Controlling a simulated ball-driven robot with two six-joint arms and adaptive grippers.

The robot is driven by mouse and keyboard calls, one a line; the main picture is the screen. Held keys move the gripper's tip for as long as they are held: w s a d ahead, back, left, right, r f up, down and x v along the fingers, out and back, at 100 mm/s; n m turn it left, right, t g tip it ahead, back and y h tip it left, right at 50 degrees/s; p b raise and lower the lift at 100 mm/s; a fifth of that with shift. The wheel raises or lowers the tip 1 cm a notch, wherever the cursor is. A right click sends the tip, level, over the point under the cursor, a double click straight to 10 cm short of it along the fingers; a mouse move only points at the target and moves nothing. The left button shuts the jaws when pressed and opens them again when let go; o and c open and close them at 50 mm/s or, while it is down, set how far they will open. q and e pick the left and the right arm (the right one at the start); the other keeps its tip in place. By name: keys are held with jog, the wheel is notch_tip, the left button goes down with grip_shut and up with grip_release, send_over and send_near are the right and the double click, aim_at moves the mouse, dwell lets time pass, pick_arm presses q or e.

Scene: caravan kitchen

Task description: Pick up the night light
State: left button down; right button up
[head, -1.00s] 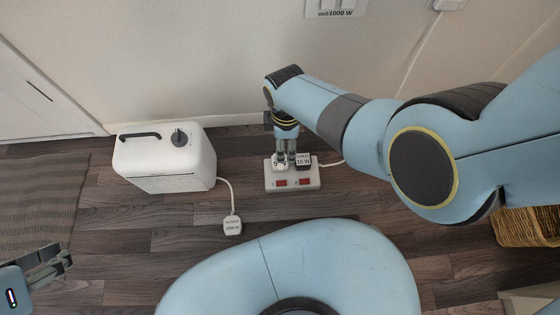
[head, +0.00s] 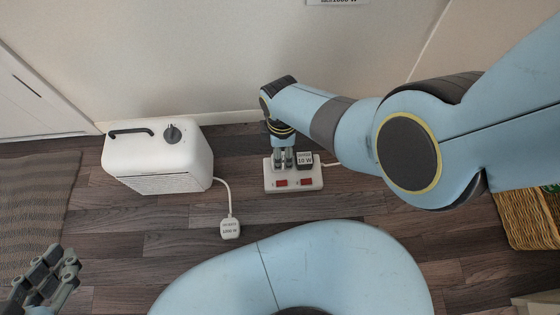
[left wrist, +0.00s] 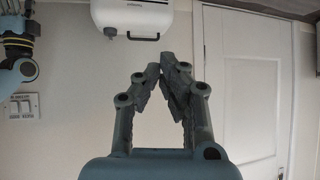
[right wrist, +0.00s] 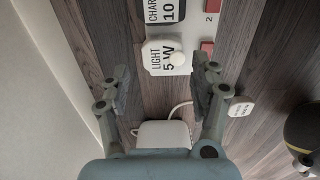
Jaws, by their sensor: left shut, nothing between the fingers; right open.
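The night light (right wrist: 160,57) is a white plug block marked "LIGHT 5 W" with a small round knob, seated in the power strip (right wrist: 207,30). My right gripper (right wrist: 160,88) is open, pointing down, with its fingertips on either side of and just short of the night light in the right wrist view. In the head view my right gripper (head: 283,164) is over the left end of the strip (head: 312,182) and mostly hides the night light. My left gripper (head: 65,265) is shut and empty at the lower left; its fingertips meet in the left wrist view (left wrist: 160,65).
A black-labelled charger (head: 304,159) marked "10 W" sits in the strip beside the night light. A white heater (head: 160,158) stands at the left; its plug (head: 230,228) lies on the floor. A wicker basket (head: 525,220) is at the right. The wall is close behind the strip.

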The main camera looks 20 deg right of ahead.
jog(key=shift+s+a+f+b, duration=0.15)
jog(key=shift+f+b, duration=0.55)
jog(key=shift+f, duration=0.15)
jog(key=shift+a+f+b, duration=0.1)
jog(key=shift+f+b, duration=0.65)
jog(key=shift+f, duration=0.05)
jog(key=shift+f+b, duration=0.75)
jog(key=shift+f, duration=0.15)
jog(key=c, duration=0.9)
pick_arm(q)
jog(key=w+d+r+m+t+h, duration=0.1)
jog(key=w+r+t, duration=0.4)
jog(key=r, duration=0.4)
jog(key=w+d+r+m+t+h, duration=0.1)
jog(key=w+r+t, duration=0.4)
jog(key=r, duration=0.5)
jog(key=shift+w+d+t+h, duration=0.2)
jog(key=shift+t+h, duration=0.1)
jog(key=shift+t, duration=0.3)
jog(key=shift+s+f, duration=0.1)
